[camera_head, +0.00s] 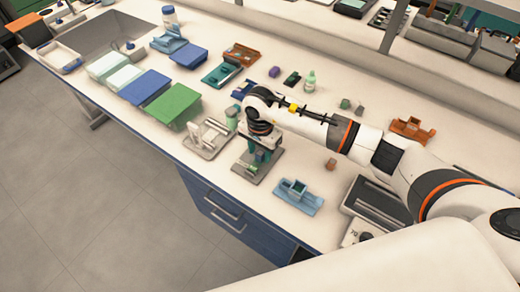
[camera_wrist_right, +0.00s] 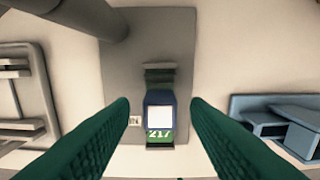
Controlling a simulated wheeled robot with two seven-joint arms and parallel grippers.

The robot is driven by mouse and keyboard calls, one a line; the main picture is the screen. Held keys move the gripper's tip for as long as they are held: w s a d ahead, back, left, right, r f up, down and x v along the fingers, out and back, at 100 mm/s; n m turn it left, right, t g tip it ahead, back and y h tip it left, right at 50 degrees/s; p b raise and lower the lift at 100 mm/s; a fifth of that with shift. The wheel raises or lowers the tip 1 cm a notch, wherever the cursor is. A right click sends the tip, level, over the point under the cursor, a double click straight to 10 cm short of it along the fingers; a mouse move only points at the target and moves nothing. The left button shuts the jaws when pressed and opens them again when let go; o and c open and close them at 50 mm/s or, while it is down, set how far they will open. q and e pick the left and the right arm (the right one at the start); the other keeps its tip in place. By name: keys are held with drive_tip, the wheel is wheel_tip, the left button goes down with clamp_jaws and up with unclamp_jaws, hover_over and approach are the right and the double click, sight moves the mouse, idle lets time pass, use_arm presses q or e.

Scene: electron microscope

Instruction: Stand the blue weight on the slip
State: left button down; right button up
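My right gripper (camera_head: 262,158) points down over a grey plate (camera_head: 246,177). In the right wrist view its two green fingers (camera_wrist_right: 160,118) are wide apart with nothing between their tips. Below and between them is a small blue block (camera_wrist_right: 149,98) with a white square face and a green band with white digits. It lies over the grey plate (camera_wrist_right: 122,75). In the head view the gripper mostly hides the block. I cannot tell whether this block is the blue weight, or whether its white face is the slip. My left gripper is not in view.
A tray with pale parts (camera_head: 205,140) stands left of the plate, and a light-blue holder (camera_head: 300,198) right of it. Green (camera_head: 173,103) and blue (camera_head: 144,87) boxes lie farther left. A purple item (camera_head: 274,71) and a bottle (camera_head: 310,80) stand behind. The counter's front edge is close.

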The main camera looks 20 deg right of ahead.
sight(260, 154)
wheel_tip(260, 154, up, 12)
drive_tip(key=b, duration=0.1)
drive_tip(key=shift+b, duration=0.3)
idle(0.3)
idle(0.4)
